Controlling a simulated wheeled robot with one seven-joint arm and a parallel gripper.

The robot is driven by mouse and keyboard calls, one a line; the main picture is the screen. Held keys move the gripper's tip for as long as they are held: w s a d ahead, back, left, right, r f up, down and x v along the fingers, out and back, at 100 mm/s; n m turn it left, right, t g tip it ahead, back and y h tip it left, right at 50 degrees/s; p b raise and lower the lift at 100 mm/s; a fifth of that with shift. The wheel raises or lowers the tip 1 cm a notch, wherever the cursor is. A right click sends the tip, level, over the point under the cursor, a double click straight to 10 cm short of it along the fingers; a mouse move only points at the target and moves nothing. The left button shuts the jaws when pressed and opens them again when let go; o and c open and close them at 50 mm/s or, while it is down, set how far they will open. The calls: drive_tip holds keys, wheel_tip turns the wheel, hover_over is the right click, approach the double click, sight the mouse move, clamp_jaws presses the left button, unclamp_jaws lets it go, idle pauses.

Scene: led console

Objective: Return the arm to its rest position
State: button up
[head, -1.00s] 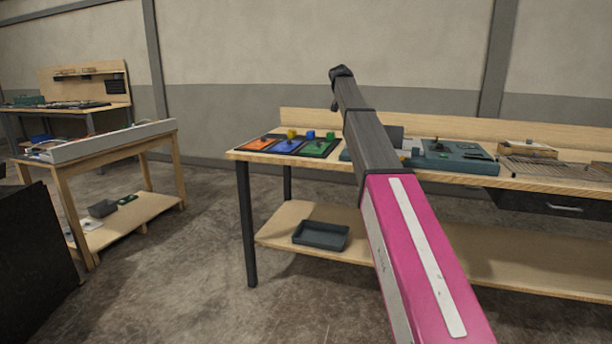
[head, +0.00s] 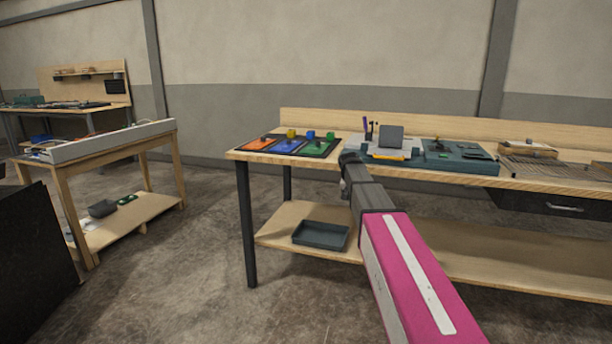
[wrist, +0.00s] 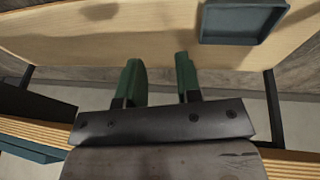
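My arm shows in the head view as a pink link (head: 415,275) and dark grey links that reach toward the front edge of the workbench (head: 400,172). Its far end lies in front of the bench edge in that view, and I cannot make out the fingers there. In the wrist view my gripper (wrist: 160,65) has two green fingers standing apart with nothing between them. It is open and empty. Behind the fingers I see the pale lower shelf (wrist: 60,40) of the bench.
A dark tray (head: 321,235) lies on the lower shelf and shows at the top right of the wrist view (wrist: 242,22). The bench top carries coloured panels (head: 287,146), a grey screen (head: 391,137) and a teal console (head: 455,158). A side table (head: 110,143) stands left; floor between is clear.

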drive_tip(key=s+f+n+g+y, duration=0.1)
drive_tip(key=s+f, duration=0.6)
drive_tip(key=s, duration=0.4)
drive_tip(key=s+a+f+n+y, duration=0.1)
drive_tip(key=s+f, duration=0.7)
drive_tip(key=s, duration=0.3)
drive_tip(key=s+f+n+g, duration=0.1)
drive_tip(key=s+f, duration=0.7)
drive_tip(key=s, duration=0.3)
drive_tip(key=shift+a+g+y, duration=0.2)
drive_tip(key=shift+g+y, duration=0.1)
drive_tip(key=shift+y, duration=0.1)
